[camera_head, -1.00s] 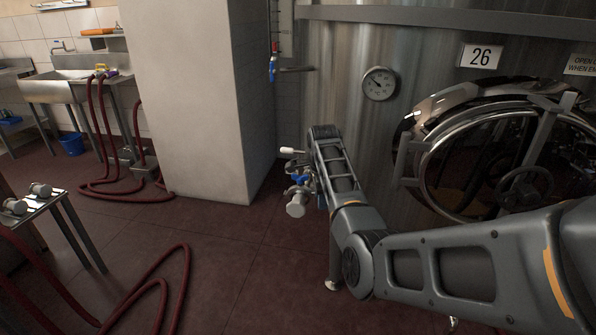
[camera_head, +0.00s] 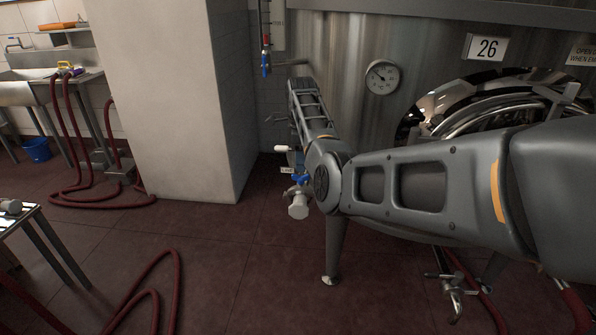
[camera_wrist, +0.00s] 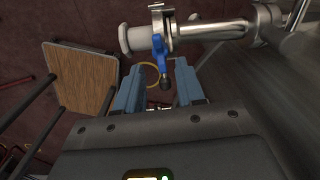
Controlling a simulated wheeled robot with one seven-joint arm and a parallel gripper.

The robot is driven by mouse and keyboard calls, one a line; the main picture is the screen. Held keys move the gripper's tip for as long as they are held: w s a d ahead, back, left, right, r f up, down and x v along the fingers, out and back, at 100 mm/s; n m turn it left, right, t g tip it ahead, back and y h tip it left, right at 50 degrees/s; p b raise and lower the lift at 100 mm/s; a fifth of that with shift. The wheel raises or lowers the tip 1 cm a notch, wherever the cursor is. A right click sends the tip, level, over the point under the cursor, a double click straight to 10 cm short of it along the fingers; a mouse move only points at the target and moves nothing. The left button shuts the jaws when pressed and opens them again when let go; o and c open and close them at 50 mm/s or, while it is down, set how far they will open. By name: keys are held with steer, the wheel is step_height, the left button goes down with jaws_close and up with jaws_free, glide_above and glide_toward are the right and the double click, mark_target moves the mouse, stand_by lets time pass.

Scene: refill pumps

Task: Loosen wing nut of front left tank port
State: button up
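The tank port (camera_head: 298,208) juts from the lower left of the steel tank, with a pale round end and a blue part (camera_head: 301,180) on it. In the wrist view the port's metal pipe (camera_wrist: 205,30) crosses the top, with a clamp ring around it. The blue wing nut (camera_wrist: 160,50) hangs from the clamp, with a dark rounded tip below. My gripper (camera_wrist: 160,68) is open, its two blue-grey fingers on either side of the wing nut's lower part. I cannot tell whether they touch it.
The tank (camera_head: 345,120) has a gauge (camera_head: 382,77) and a round hatch at right. A white pillar (camera_head: 175,100) stands left. Red hoses (camera_head: 150,290) lie on the floor. A second metal fitting (camera_head: 452,292) shows below my arm. A wood-topped piece (camera_wrist: 80,75) stands left in the wrist view.

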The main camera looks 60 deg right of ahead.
mark_target(301, 180)
steer(key=shift+f, duration=2.35)
jaws_close()
